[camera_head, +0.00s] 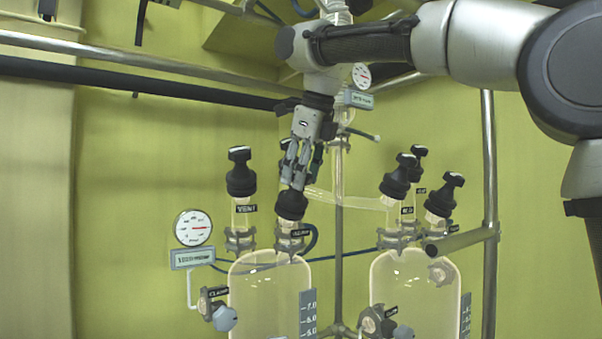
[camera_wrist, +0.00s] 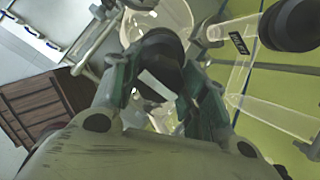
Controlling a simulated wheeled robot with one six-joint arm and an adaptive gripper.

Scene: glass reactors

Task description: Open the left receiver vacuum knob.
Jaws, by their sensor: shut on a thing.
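The left receiver (camera_head: 262,300) is a clear glass vessel with two black-topped valves. Its right valve has a black knob (camera_head: 291,207) above a small dark label (camera_head: 300,231) that is too small to read surely. My gripper (camera_head: 293,181) points down from above and is shut on this knob. In the wrist view the same knob (camera_wrist: 158,48) sits between the two fingers of my gripper (camera_wrist: 162,78), and the fingers hide part of it. The left valve, labelled VENT, has a taller black knob (camera_head: 241,172). This vent knob (camera_wrist: 294,24) also shows at the wrist view's upper right.
The right receiver (camera_head: 415,290) carries several black-topped valves (camera_head: 396,178). A round gauge (camera_head: 193,228) stands left of the left receiver. A vertical metal post (camera_head: 338,200) stands just right of my gripper. A horizontal rail (camera_head: 140,67) runs behind.

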